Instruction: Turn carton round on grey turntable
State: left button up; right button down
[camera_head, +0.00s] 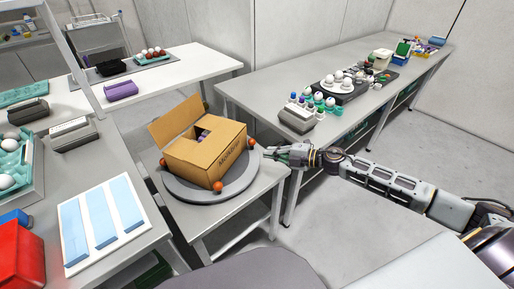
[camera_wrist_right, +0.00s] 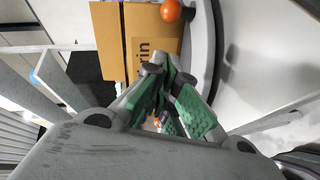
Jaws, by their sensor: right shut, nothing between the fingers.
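An open cardboard carton (camera_head: 205,155) sits on the round grey turntable (camera_head: 190,193), with a flap standing up at its back left and something dark purple inside. Orange balls (camera_head: 218,186) stand around the turntable's rim. My right gripper (camera_head: 270,153) comes in from the right, shut and empty, with its fingertips at the turntable's right edge near an orange ball. In the right wrist view my shut green-padded fingers (camera_wrist_right: 166,85) are close to the carton's printed side (camera_wrist_right: 140,40); I cannot tell whether they touch. An orange ball (camera_wrist_right: 171,10) shows beside the carton there. My left gripper is not in view.
The turntable stands on a small grey table (camera_head: 205,222). A table at left holds a white board with blue strips (camera_head: 103,222), a red box (camera_head: 20,255) and egg trays (camera_head: 18,170). A long table (camera_head: 255,88) behind on the right carries eggs and bottles. Floor at right is clear.

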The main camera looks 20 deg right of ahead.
aim_at(257, 156)
jog(key=x, duration=0.5)
jog(key=shift+w, duration=0.25)
jog(key=shift+w+f, duration=0.15)
jog(key=shift+w, duration=0.2)
jog(key=shift+w+d+f+b, duration=0.1)
jog(key=shift+w+f+b, duration=0.1)
jog(key=shift+w+b, duration=0.3)
jog(key=shift+w+f, duration=0.15)
jog(key=shift+w, duration=0.4)
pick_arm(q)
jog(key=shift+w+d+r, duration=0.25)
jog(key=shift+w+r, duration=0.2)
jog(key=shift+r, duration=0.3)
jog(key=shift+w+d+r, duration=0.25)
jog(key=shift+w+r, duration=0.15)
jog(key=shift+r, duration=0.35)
pick_arm(e)
jog(key=shift+w+f, duration=0.1)
jog(key=shift+w, duration=0.1)
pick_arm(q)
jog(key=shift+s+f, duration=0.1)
